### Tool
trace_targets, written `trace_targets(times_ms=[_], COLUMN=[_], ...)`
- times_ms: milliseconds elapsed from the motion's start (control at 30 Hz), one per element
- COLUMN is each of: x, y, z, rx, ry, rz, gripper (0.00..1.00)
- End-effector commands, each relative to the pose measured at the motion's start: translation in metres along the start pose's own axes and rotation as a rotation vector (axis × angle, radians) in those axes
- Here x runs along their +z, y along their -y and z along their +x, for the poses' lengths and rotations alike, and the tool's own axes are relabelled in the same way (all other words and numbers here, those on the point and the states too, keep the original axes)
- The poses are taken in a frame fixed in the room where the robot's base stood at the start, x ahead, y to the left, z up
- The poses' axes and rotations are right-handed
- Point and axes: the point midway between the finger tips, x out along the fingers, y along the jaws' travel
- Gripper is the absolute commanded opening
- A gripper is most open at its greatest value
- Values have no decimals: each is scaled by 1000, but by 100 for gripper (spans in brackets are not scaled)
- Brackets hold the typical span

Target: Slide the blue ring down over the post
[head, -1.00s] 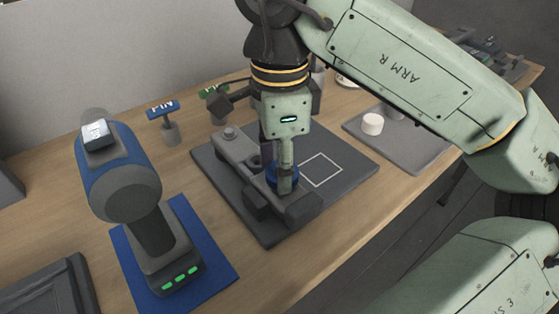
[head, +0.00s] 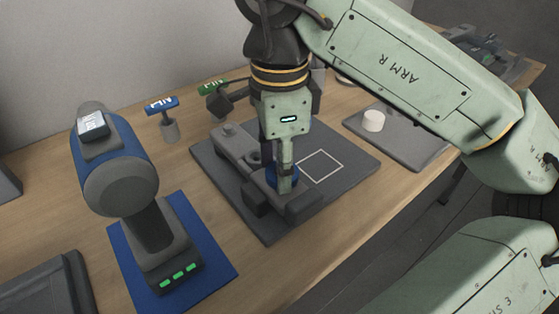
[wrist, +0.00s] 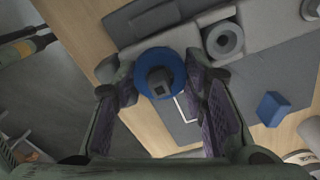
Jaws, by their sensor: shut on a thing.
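The blue ring (head: 286,182) is low over the grey fixture (head: 232,146) in the head view, mostly behind the fingers. My gripper (head: 284,186) points down and is shut on it. In the wrist view the blue ring (wrist: 150,58) lies between the fingertips of my gripper (wrist: 160,86), one on each side. A dark grey piece with a square top, which looks like the post (wrist: 160,80), shows in the middle of the ring. The ring appears to be around it, but its height on the post cannot be told. In the head view the post is hidden.
The dark board (head: 345,180) with a white square outline carries the fixture. A blue and grey device (head: 120,180) stands on a blue mat at left. Small signs (head: 162,104) stand behind. A tray (head: 410,145) with a white cylinder (head: 373,121) is at right.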

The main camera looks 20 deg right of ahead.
Motion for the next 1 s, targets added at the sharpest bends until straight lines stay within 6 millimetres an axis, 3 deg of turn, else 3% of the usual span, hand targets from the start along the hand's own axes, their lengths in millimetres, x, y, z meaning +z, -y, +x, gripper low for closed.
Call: trace_targets(times_ms=[1000], x=[0], y=[0], z=[9], rx=[0], ry=[1], rz=[0], gripper=[11])
